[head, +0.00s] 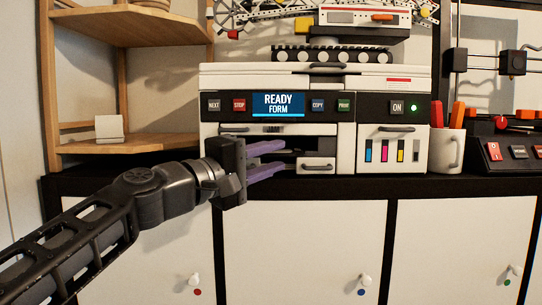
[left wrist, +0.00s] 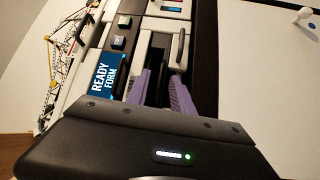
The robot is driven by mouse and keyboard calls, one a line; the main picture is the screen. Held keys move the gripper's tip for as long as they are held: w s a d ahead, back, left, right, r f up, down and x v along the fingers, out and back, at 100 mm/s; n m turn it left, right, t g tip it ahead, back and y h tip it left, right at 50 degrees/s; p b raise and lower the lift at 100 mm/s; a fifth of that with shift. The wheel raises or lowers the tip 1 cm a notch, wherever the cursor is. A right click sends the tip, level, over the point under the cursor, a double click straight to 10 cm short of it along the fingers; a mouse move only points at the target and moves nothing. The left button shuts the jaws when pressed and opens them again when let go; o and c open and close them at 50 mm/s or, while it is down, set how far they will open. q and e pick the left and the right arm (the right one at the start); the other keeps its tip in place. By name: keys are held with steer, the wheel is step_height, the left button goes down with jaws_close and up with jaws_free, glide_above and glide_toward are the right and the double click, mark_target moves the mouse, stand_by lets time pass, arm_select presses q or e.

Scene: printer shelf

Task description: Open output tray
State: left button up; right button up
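The white and black printer (head: 215,80) stands on the shelf top with its screen (head: 278,105) reading "READY FORM". Its front has a dark recess on the left, with a small white handled front (head: 319,165) low in it; which part is the output tray is not labelled. My left gripper (head: 284,157) is in front of this recess, its two purple fingers spread apart, one above the other. They point right across the recess and hold nothing visible. The left wrist view shows the fingers (left wrist: 160,85) apart at the recess; contact cannot be told. My right gripper is out of view.
A handled ink compartment (head: 393,150) with coloured strips fills the printer's right front. A white mug (head: 446,148) with orange-handled items and a black button box (head: 505,150) stand to the right. A wooden rack (head: 125,143) stands left. White cabinet doors (head: 300,240) are below.

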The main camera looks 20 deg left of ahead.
arm_select(q)
steer(key=shift+c, duration=0.5)
jaws_close()
stand_by(0.8)
